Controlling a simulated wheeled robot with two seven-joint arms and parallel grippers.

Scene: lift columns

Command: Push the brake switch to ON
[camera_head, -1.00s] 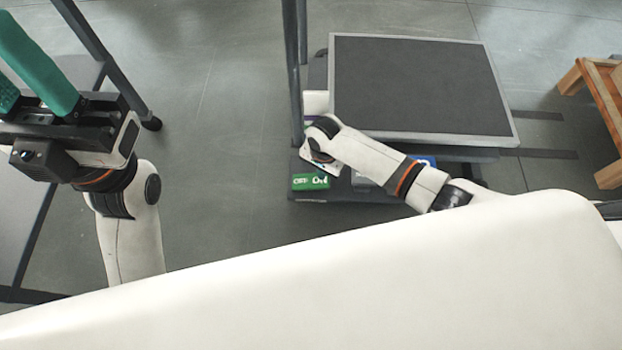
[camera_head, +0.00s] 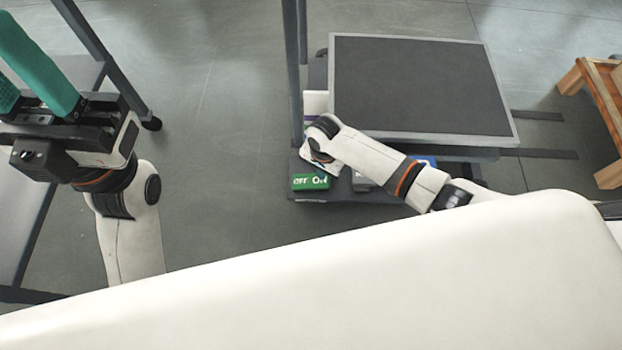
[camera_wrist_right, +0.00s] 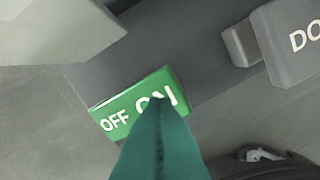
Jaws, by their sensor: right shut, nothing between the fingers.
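The green brake switch (camera_head: 309,182) sits low on the lift's dark base, marked OFF on its left half and ON on its right. In the right wrist view the switch (camera_wrist_right: 130,104) is partly covered by my right gripper (camera_wrist_right: 160,103). Its green fingers are shut together, empty, with the tips over the ON half, seemingly touching it. In the head view the right fingers are hidden behind my wrist. My left gripper (camera_head: 35,75) is at the far upper left, away from the switch, its green fingers apart and empty.
The lift's dark platform (camera_head: 420,90) stands behind my right arm, with a dark post (camera_head: 294,80) at its left. A wooden stool (camera_head: 600,110) is at far right.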

